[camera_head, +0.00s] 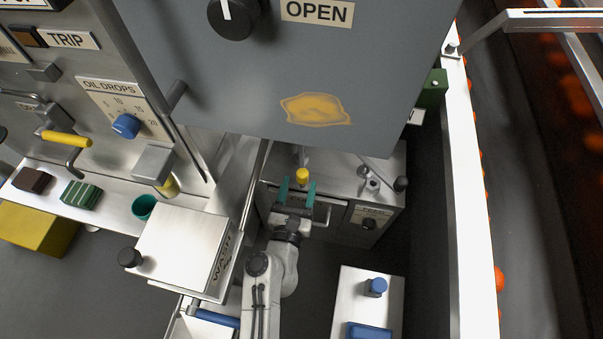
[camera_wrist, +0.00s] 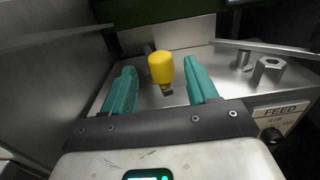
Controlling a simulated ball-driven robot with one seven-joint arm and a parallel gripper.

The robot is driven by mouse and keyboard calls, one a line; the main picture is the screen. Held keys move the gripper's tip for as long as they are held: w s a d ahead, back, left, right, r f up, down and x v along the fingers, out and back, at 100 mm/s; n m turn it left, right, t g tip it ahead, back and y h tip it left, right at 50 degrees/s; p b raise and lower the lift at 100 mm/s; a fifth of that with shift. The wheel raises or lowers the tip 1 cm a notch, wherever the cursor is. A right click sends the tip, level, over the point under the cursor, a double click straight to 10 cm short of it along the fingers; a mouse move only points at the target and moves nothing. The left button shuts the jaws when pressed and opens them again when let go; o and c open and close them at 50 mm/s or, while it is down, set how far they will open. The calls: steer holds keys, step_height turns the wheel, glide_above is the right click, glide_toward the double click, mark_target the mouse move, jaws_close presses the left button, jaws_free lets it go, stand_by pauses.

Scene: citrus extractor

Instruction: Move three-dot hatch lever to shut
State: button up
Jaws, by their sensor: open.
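A yellow knob (camera_head: 302,175) on a short dark metal stem stands above a steel machine top, below the big grey panel. It also shows in the wrist view (camera_wrist: 161,66). I cannot make out three dots on it or a shut marking beside it, so I cannot confirm it is the three-dot hatch lever. My gripper (camera_head: 297,188) is open, its teal fingers spread. In the wrist view the knob appears between the fingertips, with a gap on either side. Whether it lies fully between them in depth is hard to tell.
The grey panel (camera_head: 385,70) marked OPEN, with a black dial (camera_head: 234,14), overhangs the area. A dark-tipped rod (camera_head: 400,184) and hex post (camera_wrist: 270,70) stand to the right, above the FEED label (camera_wrist: 283,112). A steel wall (camera_wrist: 50,75) bounds the left. The WASH box (camera_head: 185,245) stands left of my arm.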

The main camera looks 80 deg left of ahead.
steer(key=shift+s+d, duration=0.25)
steer(key=shift+d, duration=0.3)
steer(key=shift+r, duration=0.1)
steer(key=w+d+r+n+g+h+p, duration=0.1)
steer(key=w+r+n+g+h, duration=0.2)
steer(key=n+g, duration=0.4)
steer(key=w+d+n+g+h, duration=0.1)
steer(key=w+n+g+h, duration=0.1)
steer(key=w+n+g, duration=0.45)
steer(key=shift+m+g+h, duration=0.3)
steer(key=shift+m+g, duration=0.45)
steer(key=shift+g, duration=0.1)
steer(key=b+x, duration=0.1)
steer(key=x, duration=0.3)
steer(key=s+b+x, duration=0.1)
steer(key=x, duration=0.3)
steer(key=r+b+x, duration=0.1)
steer(key=b+x, duration=0.1)
steer(key=x, duration=0.2)
steer(key=shift+s+d, duration=0.2)
steer(key=shift+s, duration=0.15)
steer(key=shift+c, duration=0.2)
